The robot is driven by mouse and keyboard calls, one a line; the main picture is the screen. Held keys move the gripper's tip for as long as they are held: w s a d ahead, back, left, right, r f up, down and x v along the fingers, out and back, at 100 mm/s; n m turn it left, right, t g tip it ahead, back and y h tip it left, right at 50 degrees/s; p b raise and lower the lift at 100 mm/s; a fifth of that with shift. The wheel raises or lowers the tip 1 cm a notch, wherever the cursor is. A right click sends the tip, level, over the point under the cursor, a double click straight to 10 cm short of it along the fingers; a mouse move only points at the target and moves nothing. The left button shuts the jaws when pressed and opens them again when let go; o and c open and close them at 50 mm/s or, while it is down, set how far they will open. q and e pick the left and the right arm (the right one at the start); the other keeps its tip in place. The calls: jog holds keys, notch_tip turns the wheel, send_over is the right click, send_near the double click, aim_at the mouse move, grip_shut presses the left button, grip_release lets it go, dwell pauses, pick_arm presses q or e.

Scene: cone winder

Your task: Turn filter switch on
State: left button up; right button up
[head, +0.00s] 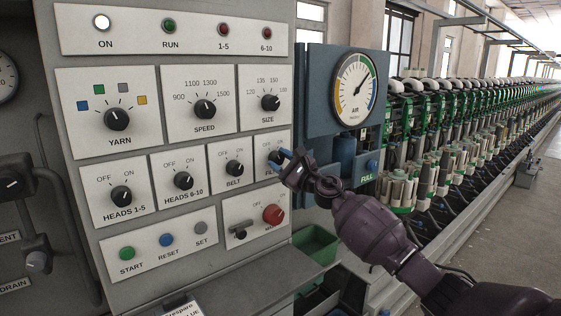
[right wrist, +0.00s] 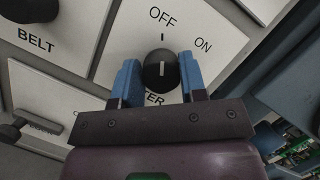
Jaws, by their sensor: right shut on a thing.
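The filter switch is a black round knob (head: 274,157) on a white plate at the right end of the panel's third row. My right gripper (head: 287,158) covers part of it and most of its label in the head view. In the right wrist view the knob (right wrist: 161,71) sits between the two blue fingers of my right gripper (right wrist: 161,80), which is shut on it. Its white line points up toward the OFF mark, with ON to the right. The letters "TER" show below it. My left gripper is not in view.
The belt knob (head: 234,168) is close on the left. Below are a red knob (head: 273,214) and a small black lever (head: 240,234). A blue box with an air gauge (head: 355,89) stands right of the panel. A green bin (head: 316,247) is underneath.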

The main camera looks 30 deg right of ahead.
jog(key=m+h, duration=0.1)
jog(key=m, duration=0.1)
jog(key=shift+r+m, duration=0.1)
jog(key=shift+m, duration=0.2)
jog(key=shift+m+t+h+p, duration=0.4)
jog(key=shift+m+h+p, duration=0.1)
jog(key=shift+m, duration=0.6)
jog(key=m+h+p, duration=0.2)
jog(key=m, duration=0.2)
jog(key=m+h+p, duration=0.1)
jog(key=m+h, duration=0.1)
jog(key=m, duration=0.2)
jog(key=shift+r+m+t+p, duration=0.1)
jog(key=shift+m+t+p, duration=0.2)
jog(key=shift+p, duration=0.05)
jog(key=shift+m+h+p, duration=0.5)
jog(key=shift+m, duration=1)
jog(key=shift+h, duration=0.3)
jog(key=o, duration=0.9)
jog(key=shift+f, duration=0.2)
